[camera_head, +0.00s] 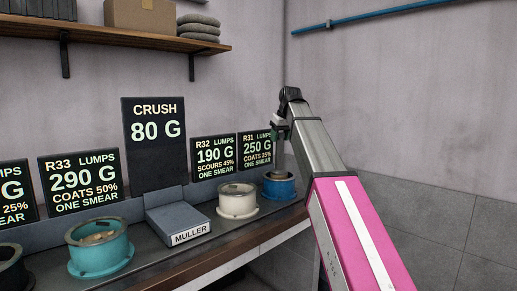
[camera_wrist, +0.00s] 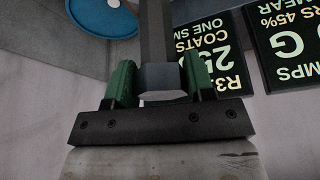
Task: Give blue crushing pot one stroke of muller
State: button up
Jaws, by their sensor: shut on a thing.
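The blue crushing pot (camera_head: 280,188) stands at the right end of the bench, below the R31 sign. Part of its blue rim and inside (camera_wrist: 103,14) shows at the top left of the wrist view. My gripper (camera_head: 281,130) is above the pot. Its green fingers (camera_wrist: 155,82) are shut on the grey muller (camera_wrist: 153,35). In the head view the muller (camera_head: 279,158) hangs down over the pot's opening. Its lower end is too small to tell whether it touches what is inside.
The white pot (camera_head: 237,201) and teal pot (camera_head: 100,250) stand to the left, with a dark pot (camera_head: 12,268) at the edge. The MULLER stand (camera_head: 178,223) is empty between them. The CRUSH sign (camera_head: 155,140) reads 80 G. The R31 sign (camera_head: 256,150) reads 250 G.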

dwell(0.4)
jog(key=shift+r, duration=3.85)
jog(key=shift+s, duration=0.1)
